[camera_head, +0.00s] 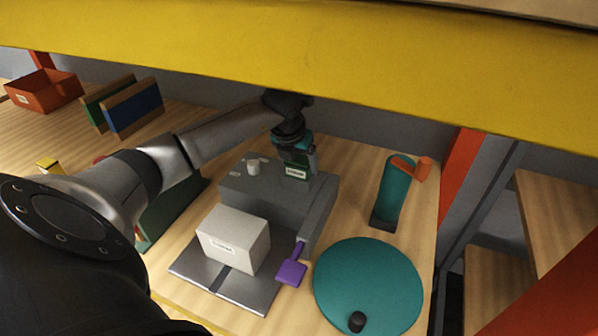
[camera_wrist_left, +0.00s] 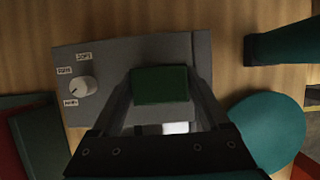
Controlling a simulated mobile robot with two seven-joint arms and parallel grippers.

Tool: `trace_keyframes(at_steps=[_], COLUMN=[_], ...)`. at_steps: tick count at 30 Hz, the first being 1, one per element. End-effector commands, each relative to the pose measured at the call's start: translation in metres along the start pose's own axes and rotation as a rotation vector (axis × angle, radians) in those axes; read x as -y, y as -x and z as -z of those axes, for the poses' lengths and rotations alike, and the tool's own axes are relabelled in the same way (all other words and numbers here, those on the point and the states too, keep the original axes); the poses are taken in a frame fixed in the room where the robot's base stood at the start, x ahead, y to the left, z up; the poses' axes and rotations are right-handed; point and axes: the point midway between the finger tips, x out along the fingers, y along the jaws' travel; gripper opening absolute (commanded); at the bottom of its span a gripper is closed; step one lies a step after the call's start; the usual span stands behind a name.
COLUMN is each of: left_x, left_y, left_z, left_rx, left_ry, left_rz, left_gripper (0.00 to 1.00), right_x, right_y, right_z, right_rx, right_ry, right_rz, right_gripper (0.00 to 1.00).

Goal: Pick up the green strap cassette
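The green strap cassette (camera_head: 297,172) has a white label on its front and is at the right rear of the grey machine's top. My left gripper (camera_head: 299,158) reaches down to it from above and behind. In the left wrist view the cassette (camera_wrist_left: 160,85) is a dark green block between the two fingertips (camera_wrist_left: 160,92), one finger close along each side. Whether the fingers press on it or are just around it, I cannot tell. The cassette's underside is hidden. My right gripper is not in view.
The grey machine (camera_head: 244,186) has a dial (camera_head: 253,167), with a white box (camera_head: 234,238) in front and a purple paddle (camera_head: 291,271) beside it. A teal disc (camera_head: 367,285) and teal cylinder (camera_head: 391,187) stand right. A yellow beam (camera_head: 330,65) crosses above.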

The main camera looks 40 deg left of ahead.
Motion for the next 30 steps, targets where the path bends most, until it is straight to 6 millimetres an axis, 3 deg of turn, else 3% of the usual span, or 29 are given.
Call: trace_keyframes(at_steps=[2,16,25,30], left_x=[0.0,0.0,0.0,-0.001], left_y=[0.0,0.0,0.005,0.03], left_z=[0.0,0.0,-0.003,-0.014], left_rx=[0.0,0.0,0.003,0.006], left_ry=[0.0,0.0,0.0,0.001], left_rz=[0.0,0.0,0.0,-0.001], left_gripper=[0.69,0.16,0.14,0.14], right_x=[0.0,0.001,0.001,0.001], right_y=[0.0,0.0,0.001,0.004], right_z=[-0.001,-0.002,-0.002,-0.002], right_rx=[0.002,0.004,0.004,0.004], right_ry=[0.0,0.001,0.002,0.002], right_rz=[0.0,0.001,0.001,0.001], right_gripper=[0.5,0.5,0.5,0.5])
